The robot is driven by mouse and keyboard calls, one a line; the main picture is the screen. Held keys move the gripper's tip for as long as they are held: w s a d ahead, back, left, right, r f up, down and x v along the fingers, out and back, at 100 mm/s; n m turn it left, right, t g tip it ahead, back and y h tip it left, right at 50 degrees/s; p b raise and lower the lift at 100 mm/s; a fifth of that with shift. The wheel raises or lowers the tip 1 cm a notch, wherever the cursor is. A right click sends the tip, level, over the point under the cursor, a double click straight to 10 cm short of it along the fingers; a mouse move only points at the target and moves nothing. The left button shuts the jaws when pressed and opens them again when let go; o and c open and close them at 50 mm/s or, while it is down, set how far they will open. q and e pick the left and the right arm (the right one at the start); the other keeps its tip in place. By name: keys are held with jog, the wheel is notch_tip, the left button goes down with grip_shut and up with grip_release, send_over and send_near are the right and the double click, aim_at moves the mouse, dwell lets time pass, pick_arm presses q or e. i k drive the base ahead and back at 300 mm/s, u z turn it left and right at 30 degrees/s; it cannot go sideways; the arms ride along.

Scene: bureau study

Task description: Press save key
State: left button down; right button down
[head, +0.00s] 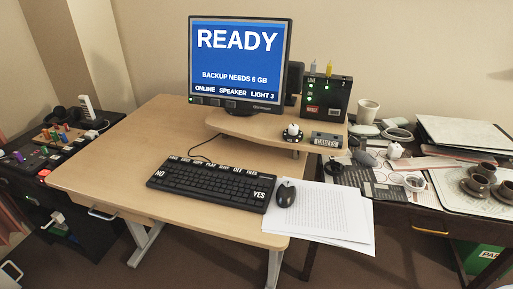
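The black keyboard (212,190) lies flat on the light wood desk, below the monitor (238,60). A row of white-labelled keys runs along its back edge; the labels are tiny, and I cannot tell for certain which one reads save. Larger NO and YES labels mark its left end and right front. The monitor is on with a blue screen reading READY, BACKUP NEEDS 6 GB, and ONLINE, SPEAKER, LIGHT 3. Neither of my grippers is in view, and nothing covers the keyboard.
A mouse (286,194) rests beside the keyboard on printed papers (318,214). A black box with green lights (326,98) stands on the raised shelf. A dark side table with papers and cups (478,183) is at right. The desk's left part (110,165) is clear.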

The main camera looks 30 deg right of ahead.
aim_at(172, 158)
jog(key=z, duration=0.8)
jog(key=i, duration=0.5)
